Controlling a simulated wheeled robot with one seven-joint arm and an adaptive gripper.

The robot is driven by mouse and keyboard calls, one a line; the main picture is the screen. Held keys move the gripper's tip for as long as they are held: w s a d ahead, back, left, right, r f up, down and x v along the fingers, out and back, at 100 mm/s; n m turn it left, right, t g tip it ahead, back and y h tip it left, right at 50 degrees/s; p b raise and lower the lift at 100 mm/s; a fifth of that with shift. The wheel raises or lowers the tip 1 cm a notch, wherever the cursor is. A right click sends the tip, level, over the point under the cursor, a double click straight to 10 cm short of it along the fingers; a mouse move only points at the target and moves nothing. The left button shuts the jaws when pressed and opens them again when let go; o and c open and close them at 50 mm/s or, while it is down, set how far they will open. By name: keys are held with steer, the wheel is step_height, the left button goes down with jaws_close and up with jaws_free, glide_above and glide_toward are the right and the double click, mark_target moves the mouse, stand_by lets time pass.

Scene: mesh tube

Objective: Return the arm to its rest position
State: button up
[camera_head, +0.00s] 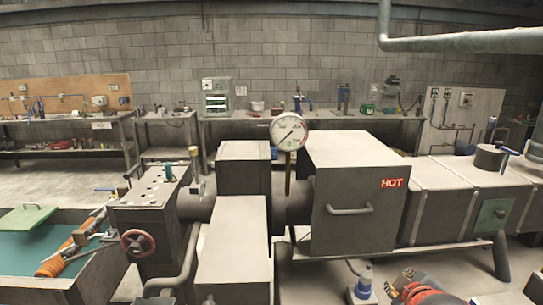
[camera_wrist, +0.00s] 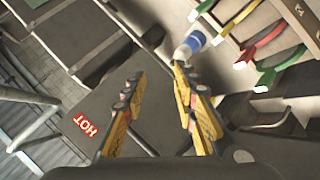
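My gripper (camera_wrist: 158,73) shows in the wrist view with its two yellow-and-black fingers apart. The gap between them is empty, with a dark grey surface beyond. In the head view, a red and black part (camera_head: 420,289) at the bottom edge right of centre looks like part of my arm; the fingers cannot be made out there. The grey box marked HOT (camera_head: 352,212) stands just behind it, and its red HOT label (camera_wrist: 85,122) shows at the lower left of the wrist view.
A white and blue bottle (camera_head: 363,281) stands in front of the box; a similar one (camera_wrist: 188,46) lies beyond my right finger. Coloured handles (camera_wrist: 268,40) are at upper right. A dial gauge (camera_head: 289,131) rises left of the box. A pipe rail (camera_wrist: 30,115) is at left.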

steer(key=s+a+f+m+g, duration=0.25)
steer(key=s+f+m, duration=0.2)
steer(key=s, duration=0.45)
steer(key=s+a+r+m+g+y, duration=0.2)
steer(key=s+a+m+y, duration=0.1)
steer(key=s+a, duration=0.6)
steer(key=shift+s+a+r+y+p, duration=0.15)
steer(key=shift+s+a+y+p, duration=0.15)
steer(key=shift+a+p, duration=0.1)
